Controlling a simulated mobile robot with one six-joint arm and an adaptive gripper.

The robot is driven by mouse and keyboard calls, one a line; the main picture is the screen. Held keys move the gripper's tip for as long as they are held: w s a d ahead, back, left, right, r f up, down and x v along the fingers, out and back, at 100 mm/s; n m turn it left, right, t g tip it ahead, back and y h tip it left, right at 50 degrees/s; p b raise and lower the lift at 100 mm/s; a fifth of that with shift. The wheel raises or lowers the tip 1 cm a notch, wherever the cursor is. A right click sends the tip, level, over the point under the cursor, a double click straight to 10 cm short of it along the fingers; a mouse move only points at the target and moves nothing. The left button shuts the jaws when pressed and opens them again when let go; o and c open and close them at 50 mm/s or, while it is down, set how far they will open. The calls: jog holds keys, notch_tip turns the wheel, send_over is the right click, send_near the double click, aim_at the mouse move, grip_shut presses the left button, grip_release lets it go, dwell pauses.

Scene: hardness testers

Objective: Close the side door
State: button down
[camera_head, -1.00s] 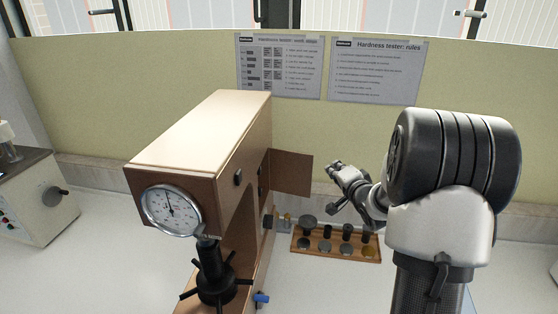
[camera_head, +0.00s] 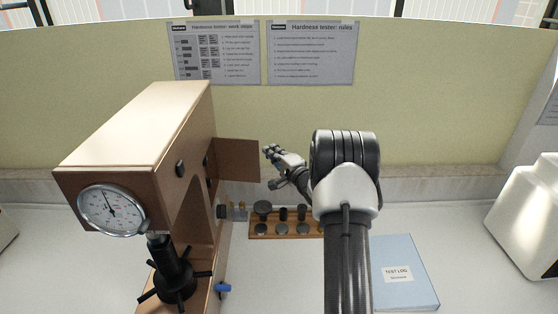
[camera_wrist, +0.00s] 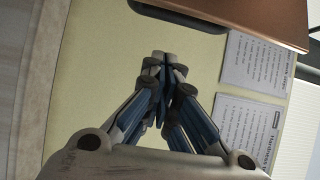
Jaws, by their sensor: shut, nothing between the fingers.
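The hardness tester (camera_head: 135,135) stands at the left in the head view, with a round dial on its front. Its brown side door (camera_head: 238,160) stands open, sticking out to the right from the far part of the tester's right side. My gripper (camera_head: 268,150) is just right of the door's free edge, apart from it in the picture; whether they touch in depth I cannot tell. In the wrist view my gripper (camera_wrist: 165,58) is shut and empty. A brown panel (camera_wrist: 260,15) fills the top right there, probably the tester or its door.
A wooden rack (camera_head: 285,230) with several anvils and test pieces lies below my gripper. A blue test log (camera_head: 402,272) lies to the right. A white machine (camera_head: 530,215) stands at the right edge. Two posters (camera_head: 311,52) hang on the yellow partition behind.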

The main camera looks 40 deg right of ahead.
jog(key=shift+s+a+b, duration=0.15)
jog(key=shift+s+a, duration=0.15)
jog(key=shift+a, duration=0.55)
jog(key=shift+s+a+b, duration=0.15)
jog(key=shift+s+a, duration=0.1)
jog(key=shift+a, duration=0.55)
